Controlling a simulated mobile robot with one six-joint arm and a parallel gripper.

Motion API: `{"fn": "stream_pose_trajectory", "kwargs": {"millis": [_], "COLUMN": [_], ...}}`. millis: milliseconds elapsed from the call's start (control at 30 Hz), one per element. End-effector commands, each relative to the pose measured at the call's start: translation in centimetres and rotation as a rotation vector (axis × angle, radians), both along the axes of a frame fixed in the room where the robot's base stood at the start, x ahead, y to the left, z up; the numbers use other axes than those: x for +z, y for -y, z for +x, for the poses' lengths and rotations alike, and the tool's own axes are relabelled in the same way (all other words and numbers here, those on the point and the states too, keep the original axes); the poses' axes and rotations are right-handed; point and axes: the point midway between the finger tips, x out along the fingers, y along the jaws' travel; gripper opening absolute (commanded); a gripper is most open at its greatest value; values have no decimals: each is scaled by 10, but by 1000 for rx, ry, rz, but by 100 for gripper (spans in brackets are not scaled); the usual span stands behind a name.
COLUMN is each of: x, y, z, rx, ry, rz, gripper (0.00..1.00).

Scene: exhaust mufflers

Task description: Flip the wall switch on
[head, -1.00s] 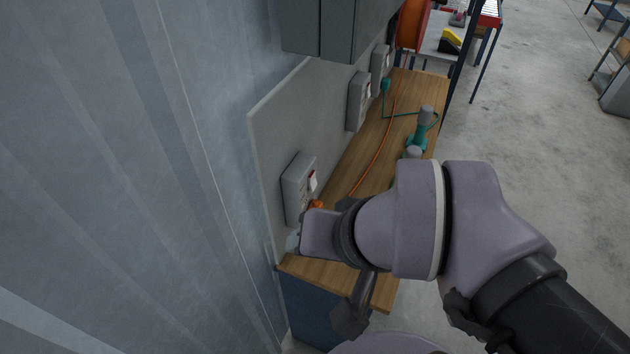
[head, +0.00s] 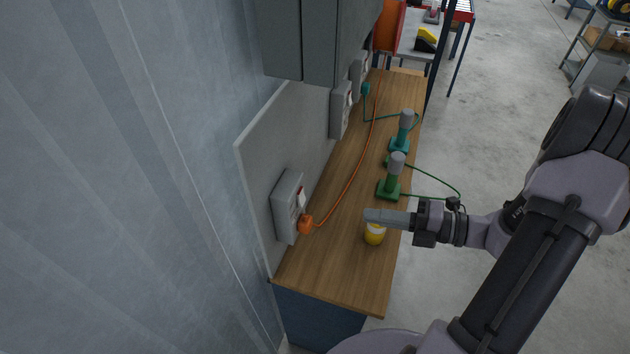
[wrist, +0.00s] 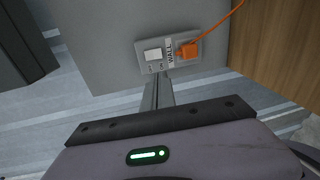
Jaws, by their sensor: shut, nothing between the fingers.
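The wall switch is a white rocker (head: 300,200) on a grey box (head: 286,208) fixed to the backboard above the bench. In the wrist view the white rocker (wrist: 153,55) sits on a grey plate (wrist: 152,68) with small lettering, beside an orange plug (wrist: 188,50). I cannot tell for certain which way the rocker is tilted. My gripper (head: 369,215) is shut and empty, above the bench and to the right of the box, clear of it. In the wrist view my gripper's fingers (wrist: 157,85) point toward the plate just below the rocker.
An orange plug (head: 306,224) with a cable sits at the box's lower right. A yellow round item (head: 375,235) stands under my gripper. Green (head: 391,185) and teal (head: 401,140) tools stand farther along the wooden bench (head: 325,265). A grey cabinet (head: 320,45) hangs above.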

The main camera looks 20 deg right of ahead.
Motion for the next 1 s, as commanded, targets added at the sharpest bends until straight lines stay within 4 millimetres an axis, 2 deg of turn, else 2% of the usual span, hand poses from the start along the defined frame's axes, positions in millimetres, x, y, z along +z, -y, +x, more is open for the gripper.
{"fn": "stream_pose_trajectory", "kwargs": {"millis": [133, 467, 1000], "x": [-4, -6, -22], "y": [9, 2, -87], "z": [1, 5, 68], "rx": [-46, -39, -35], "ry": [-30, -28, -26], "rz": [55, 51, 47], "gripper": [0, 0, 0]}}
